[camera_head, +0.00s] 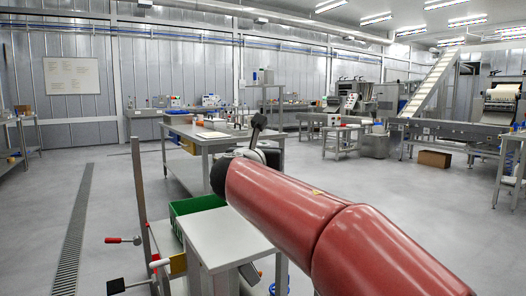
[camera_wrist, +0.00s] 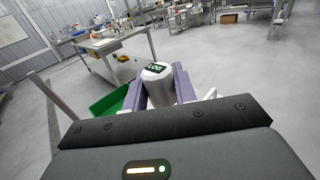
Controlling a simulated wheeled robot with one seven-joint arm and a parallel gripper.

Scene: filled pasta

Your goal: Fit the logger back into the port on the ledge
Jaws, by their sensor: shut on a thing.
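The logger (camera_wrist: 159,92) is a white cylinder with a dark green label reading LOG on its end, seen in the wrist view. My gripper (camera_wrist: 160,82) has purple fingers, one on each side of the logger, and is shut on it. The logger is held in the air, with open floor and a bench behind it. In the head view my red arm reaches from the lower right toward the middle, and I cannot make out the logger there. I cannot make out the port or tell which surface is the ledge.
A grey-topped stand (camera_head: 225,245) is below my arm, beside a green bin (camera_head: 197,205). An upright post (camera_head: 139,205) and a red-handled lever (camera_head: 122,240) stand at its left. A workbench (camera_head: 205,133) is farther back.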

